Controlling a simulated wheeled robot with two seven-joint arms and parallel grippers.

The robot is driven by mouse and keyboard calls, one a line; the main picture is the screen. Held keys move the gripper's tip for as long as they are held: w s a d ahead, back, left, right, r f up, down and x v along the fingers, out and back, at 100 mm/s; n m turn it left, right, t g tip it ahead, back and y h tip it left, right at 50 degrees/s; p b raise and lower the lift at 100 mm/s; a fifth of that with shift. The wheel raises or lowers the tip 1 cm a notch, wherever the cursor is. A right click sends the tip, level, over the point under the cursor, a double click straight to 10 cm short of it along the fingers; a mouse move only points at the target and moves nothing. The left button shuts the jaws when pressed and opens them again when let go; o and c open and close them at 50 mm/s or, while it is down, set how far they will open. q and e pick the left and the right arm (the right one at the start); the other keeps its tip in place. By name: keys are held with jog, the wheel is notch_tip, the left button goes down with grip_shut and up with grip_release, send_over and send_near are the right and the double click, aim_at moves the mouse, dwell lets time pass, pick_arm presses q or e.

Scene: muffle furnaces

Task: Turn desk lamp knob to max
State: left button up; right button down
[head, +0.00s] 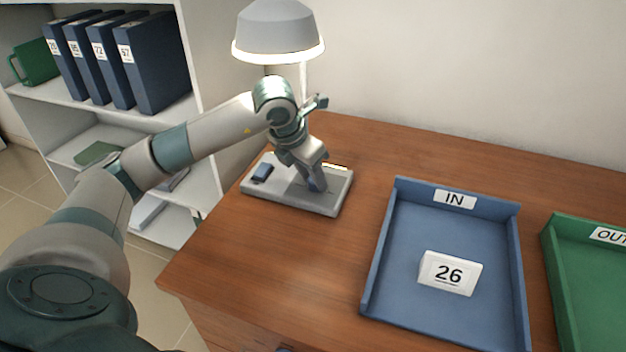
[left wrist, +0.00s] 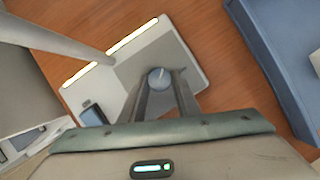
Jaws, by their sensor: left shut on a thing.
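The desk lamp has a grey shade (head: 278,30) with a lit rim and a pale base (head: 262,193) on the wooden desk. A blue switch (head: 262,172) sits on the left of the base; it also shows in the left wrist view (left wrist: 93,114). My left gripper (head: 317,186) points down at the right part of the base. In the left wrist view its two fingers are shut on the round blue knob (left wrist: 159,77), which has a pale pointer line on top. In the head view the fingers partly hide the knob. My right gripper is out of view.
A blue IN tray (head: 395,260) holding a white block marked 26 (head: 449,273) stands right of the lamp. A green OUT tray (head: 560,290) is at the right edge. A shelf with several blue binders (head: 150,60) stands at the left. The desk front is clear.

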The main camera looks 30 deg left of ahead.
pick_arm(q)
jog(key=shift+a+f+m+b, duration=0.15)
jog(key=shift+m+b, duration=0.3)
jog(key=shift+m, duration=0.25)
jog(key=shift+m+h, duration=0.3)
jog(key=shift+m+g+h+b, duration=0.3)
jog(key=shift+m+b, duration=0.4)
jog(key=shift+m, duration=0.1)
jog(key=shift+w+a+m+h+b, duration=0.1)
jog(key=shift+m+h+b, duration=0.2)
jog(key=shift+m, duration=0.6)
jog(key=shift+w+m+g+h, duration=0.1)
jog(key=shift+m+g+h, duration=0.2)
jog(key=shift+m, duration=0.6)
jog(key=shift+a+m+g+h+b, duration=0.1)
jog(key=shift+m+g+h+b, duration=0.35)
jog(key=shift+m, duration=1.15)
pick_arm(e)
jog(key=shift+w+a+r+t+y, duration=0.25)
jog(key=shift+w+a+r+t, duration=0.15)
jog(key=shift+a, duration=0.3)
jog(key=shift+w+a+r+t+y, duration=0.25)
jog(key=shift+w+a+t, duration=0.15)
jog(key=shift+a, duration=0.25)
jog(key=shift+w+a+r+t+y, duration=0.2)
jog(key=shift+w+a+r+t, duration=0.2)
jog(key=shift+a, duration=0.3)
